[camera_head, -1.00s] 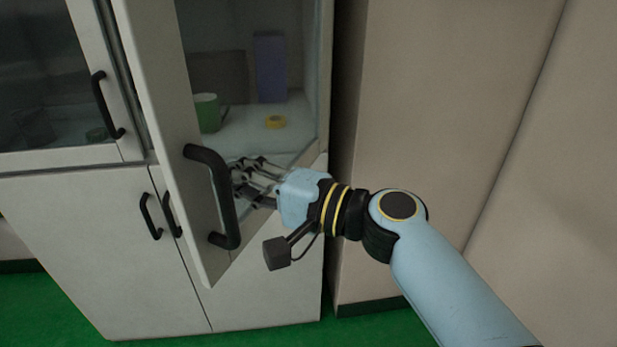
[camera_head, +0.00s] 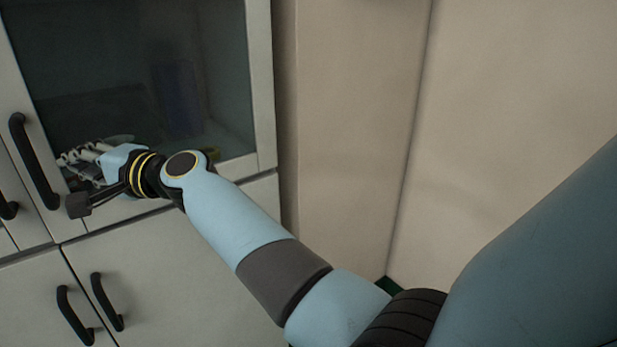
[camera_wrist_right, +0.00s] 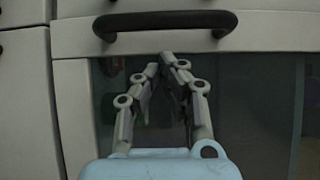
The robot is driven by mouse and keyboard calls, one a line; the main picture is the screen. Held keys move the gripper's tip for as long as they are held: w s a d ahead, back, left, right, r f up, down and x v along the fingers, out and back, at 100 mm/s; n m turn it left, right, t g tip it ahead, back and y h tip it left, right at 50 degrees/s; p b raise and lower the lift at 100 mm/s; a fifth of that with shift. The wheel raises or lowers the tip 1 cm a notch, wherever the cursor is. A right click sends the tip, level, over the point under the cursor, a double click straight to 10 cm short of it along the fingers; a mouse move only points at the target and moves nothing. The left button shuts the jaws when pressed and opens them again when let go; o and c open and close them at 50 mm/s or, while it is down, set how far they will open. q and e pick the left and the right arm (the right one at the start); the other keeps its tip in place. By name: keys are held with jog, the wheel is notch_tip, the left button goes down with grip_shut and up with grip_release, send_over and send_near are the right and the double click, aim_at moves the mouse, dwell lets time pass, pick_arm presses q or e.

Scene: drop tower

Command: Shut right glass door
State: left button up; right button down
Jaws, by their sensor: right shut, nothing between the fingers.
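The right glass door (camera_head: 262,90) has a pale frame around a dark pane and looks about flush with the cabinet front. I cannot tell whether a small gap is left. Its black handle (camera_head: 33,162) is on the left side of its frame; the handle also shows in the right wrist view (camera_wrist_right: 165,24). My right gripper (camera_head: 66,160) is in front of the door, just right of the handle and not around it. In the right wrist view its fingertips (camera_wrist_right: 168,58) meet, shut and empty, near the pane's edge. Contact with the door is unclear. My left gripper is out of view.
Lower cabinet doors with black handles (camera_head: 108,302) are below. Another handle (camera_head: 8,208) shows at the left edge. A beige wall panel (camera_head: 350,120) stands right of the cabinet. Behind the glass, a purple object (camera_head: 180,95) shows dimly.

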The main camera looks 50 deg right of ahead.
aim_at(72, 148)
jog(key=shift+w+a+r+m+t+h+b, duration=0.15)
jog(key=shift+w+h, duration=0.15)
jog(key=shift+w, duration=0.3)
jog(key=shift+w+d+r+m+t+h+b, duration=0.15)
jog(key=shift+w+h, duration=0.15)
jog(key=shift+w, duration=0.3)
jog(key=shift+w+a+r+m+h, duration=0.15)
jog(key=shift+w+m+h, duration=0.2)
jog(key=shift+w, duration=0.5)
jog(key=shift+w+h, duration=0.1)
jog(key=shift+h, duration=0.15)
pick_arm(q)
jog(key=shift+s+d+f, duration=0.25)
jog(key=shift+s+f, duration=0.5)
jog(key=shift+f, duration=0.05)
pick_arm(e)
jog(key=shift+w, duration=0.15)
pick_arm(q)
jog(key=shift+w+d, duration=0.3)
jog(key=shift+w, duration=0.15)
pick_arm(e)
jog(key=shift+w, duration=0.1)
jog(key=shift+d, duration=0.2)
